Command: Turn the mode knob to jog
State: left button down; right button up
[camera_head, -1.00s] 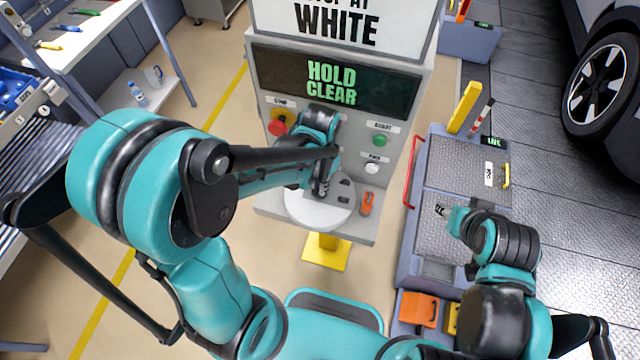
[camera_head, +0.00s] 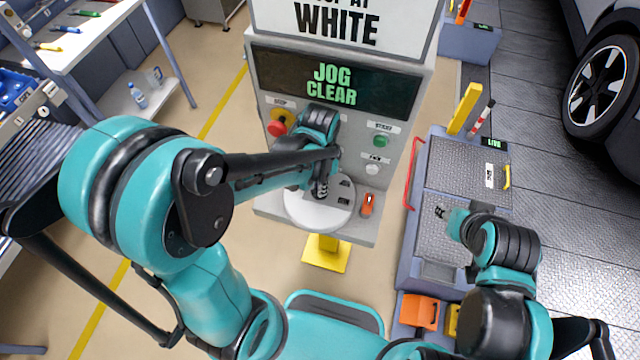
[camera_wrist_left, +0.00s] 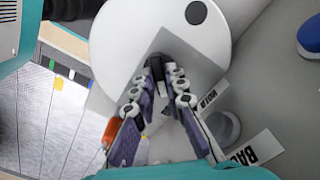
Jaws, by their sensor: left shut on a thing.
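The console's display (camera_head: 332,84) reads JOG CLEAR in green.
A red stop button (camera_head: 277,127), a green button (camera_head: 380,141) and a white button (camera_head: 372,169) are on the console. An orange switch (camera_head: 368,205) is close to the left gripper. A car wheel (camera_head: 603,84) and workbench (camera_head: 75,45) stand farther off.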

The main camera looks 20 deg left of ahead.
pick_arm(q)
jog(key=c, duration=1.5)
grip_release()
jog(key=shift+c, duration=0.2)
notch_tip(320, 180, up, 12)
